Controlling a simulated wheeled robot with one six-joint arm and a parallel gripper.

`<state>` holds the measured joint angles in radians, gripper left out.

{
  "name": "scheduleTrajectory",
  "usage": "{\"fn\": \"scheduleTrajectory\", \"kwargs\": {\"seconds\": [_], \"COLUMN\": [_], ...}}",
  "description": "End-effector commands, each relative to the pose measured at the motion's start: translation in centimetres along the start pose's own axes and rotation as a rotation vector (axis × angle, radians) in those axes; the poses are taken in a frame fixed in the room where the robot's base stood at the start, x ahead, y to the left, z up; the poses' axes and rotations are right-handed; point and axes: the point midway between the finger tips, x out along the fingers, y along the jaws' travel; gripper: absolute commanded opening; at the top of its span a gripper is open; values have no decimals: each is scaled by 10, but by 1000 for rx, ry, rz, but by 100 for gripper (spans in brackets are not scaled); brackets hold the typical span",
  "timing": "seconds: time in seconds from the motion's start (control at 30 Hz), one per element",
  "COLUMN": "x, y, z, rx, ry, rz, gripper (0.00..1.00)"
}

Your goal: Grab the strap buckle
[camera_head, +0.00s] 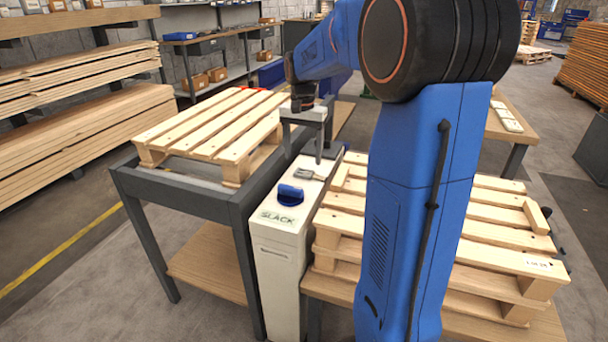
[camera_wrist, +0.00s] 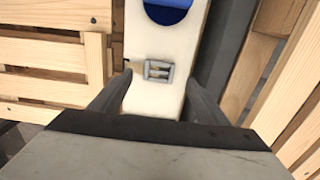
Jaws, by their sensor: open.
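The strap buckle (camera_wrist: 158,71) is a small grey metal frame with slots. It lies on the cream top of a narrow cabinet (camera_wrist: 144,102), between my fingers in the wrist view but a little beyond the fingertips. In the head view the buckle (camera_head: 304,174) is a small grey piece behind the blue knob. My gripper (camera_head: 304,156) points down above the cabinet top, near the buckle. It also shows in the wrist view (camera_wrist: 160,85), with its fingers apart and nothing between them gripped. I cannot tell the exact height of the fingertips above the top.
A blue knob (camera_head: 290,194) stands on the cabinet close to the buckle, above a "SLACK" label. A wooden pallet (camera_head: 215,117) lies on the dark table to the left. Stacked pallets (camera_head: 500,240) stand close on the right. The cabinet top between them is narrow.

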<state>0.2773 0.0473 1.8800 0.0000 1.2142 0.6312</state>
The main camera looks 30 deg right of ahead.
Motion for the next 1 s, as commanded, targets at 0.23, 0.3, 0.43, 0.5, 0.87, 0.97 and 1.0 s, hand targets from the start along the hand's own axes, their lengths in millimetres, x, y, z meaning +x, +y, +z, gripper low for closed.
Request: {"fn": "scheduleTrajectory", "kwargs": {"seconds": [0.23, 0.3, 0.43, 0.5, 0.87, 0.97, 1.0], "x": [22, 32, 46, 51, 54, 54, 54], "y": [1, 2, 1, 1, 1, 1, 1], "z": [-4, -6, -6, -6, -6, -6, -6], "rx": [0, 0, 0, 0, 0, 0, 0], "ry": [-3, -2, -1, -1, 0, 0, 0], "rz": [2, 1, 1, 1, 0, 0, 0], "gripper": [69, 69, 69, 69, 50, 26, 23]}}
